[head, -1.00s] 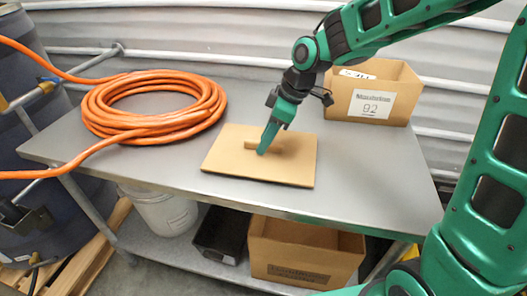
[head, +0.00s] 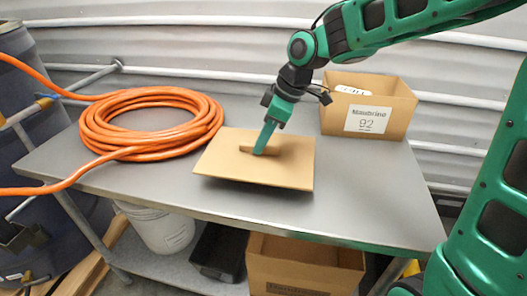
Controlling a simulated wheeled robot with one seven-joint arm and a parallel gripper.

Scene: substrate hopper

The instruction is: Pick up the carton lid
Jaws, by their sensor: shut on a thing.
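The carton lid (head: 230,163) is a flat tan cardboard panel with a small raised handle strip (head: 247,148) near its middle. It is a little above the metal table, with a dark shadow gap under its front edge. My gripper (head: 262,150) comes down from above and is shut on the handle strip. The fingers hide part of the strip. The lid looks close to level.
The grey metal table (head: 365,205) has free room to the right. A coiled orange hose (head: 150,120) lies left of the lid. An open labelled cardboard carton (head: 390,120) stands at the back right. A lower shelf holds a white bucket (head: 160,230), a black bin (head: 218,252) and another carton (head: 300,278).

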